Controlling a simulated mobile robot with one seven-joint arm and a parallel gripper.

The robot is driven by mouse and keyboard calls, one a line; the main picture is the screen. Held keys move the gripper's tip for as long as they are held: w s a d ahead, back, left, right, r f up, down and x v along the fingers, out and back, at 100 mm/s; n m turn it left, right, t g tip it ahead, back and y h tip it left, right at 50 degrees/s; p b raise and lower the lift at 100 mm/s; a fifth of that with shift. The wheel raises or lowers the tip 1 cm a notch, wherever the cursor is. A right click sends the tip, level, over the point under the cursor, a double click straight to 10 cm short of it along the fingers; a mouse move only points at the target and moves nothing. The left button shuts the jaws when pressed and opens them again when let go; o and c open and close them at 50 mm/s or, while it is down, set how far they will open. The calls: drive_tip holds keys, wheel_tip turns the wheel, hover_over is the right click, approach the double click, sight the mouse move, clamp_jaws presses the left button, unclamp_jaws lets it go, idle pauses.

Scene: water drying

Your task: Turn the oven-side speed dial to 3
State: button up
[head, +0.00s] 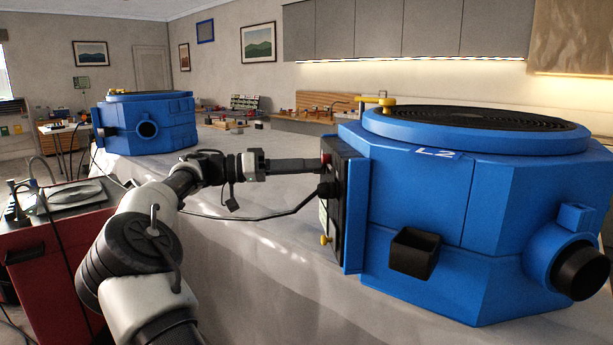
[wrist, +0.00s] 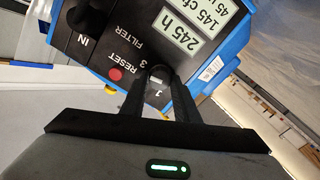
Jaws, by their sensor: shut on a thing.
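The large blue machine (head: 440,205) marked L2 stands on the covered surface at the right in the head view. Its dark control panel (head: 336,200) faces left, toward my arm. My gripper (head: 320,164) reaches this panel from the left, at its upper part. In the wrist view, my gripper (wrist: 156,96) is shut on a dark rounded dial (wrist: 158,73) on the panel, one finger on each side. A small digit that looks like 1 shows between the fingers and a 3 shows beside the dial. The dial's exact setting cannot be read.
A red reset button (wrist: 115,74) and white displays (wrist: 181,33) sit close to the dial. A black cable (head: 290,210) runs to the panel below my gripper. A second blue machine (head: 165,122) stands at the back left. A red cabinet (head: 60,260) is at the left.

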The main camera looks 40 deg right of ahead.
drive_tip(key=shift+m+b, duration=0.35)
drive_tip(key=shift+m, duration=0.75)
drive_tip(key=o, duration=1)
drive_tip(key=shift+o, duration=0.2)
drive_tip(key=p+v, duration=0.6)
drive_tip(key=v, duration=1.1)
drive_tip(key=shift+a, duration=0.2)
